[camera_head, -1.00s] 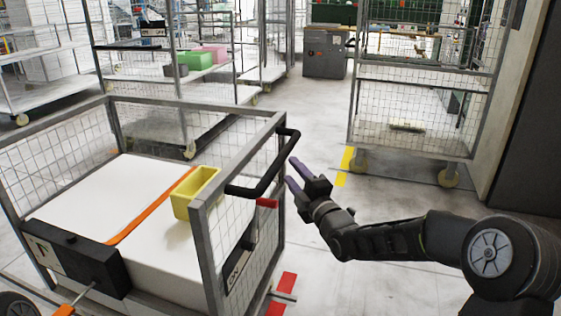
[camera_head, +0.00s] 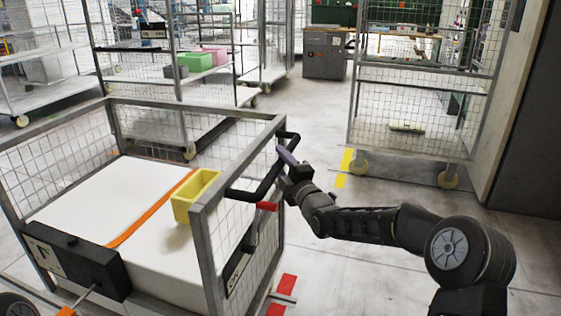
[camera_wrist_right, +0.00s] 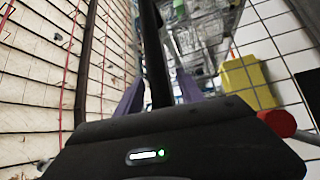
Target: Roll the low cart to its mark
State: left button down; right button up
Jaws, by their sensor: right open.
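The low cart (camera_head: 202,255) is a grey-framed mesh cart at the left of the head view. It carries a large white block with an orange strap. Its black handle (camera_head: 262,185) sticks out on the right side. My right gripper (camera_head: 286,158) is open at the far part of this handle. In the wrist view the black handle bar (camera_wrist_right: 154,55) runs between the two purple fingers of the right gripper (camera_wrist_right: 158,92), with gaps beside it. A red-tipped part (camera_head: 266,206) sits just below the handle. My left gripper is not in view.
A yellow bin (camera_head: 195,194) sits on the white block. Red tape (camera_head: 281,296) and yellow tape (camera_head: 345,167) mark the floor. A tall mesh cart (camera_head: 420,120) stands at the back right, other carts at the back left. The floor between is clear.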

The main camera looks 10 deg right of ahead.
jog(key=shift+c, duration=0.6)
grip_shut()
dwell(0.8)
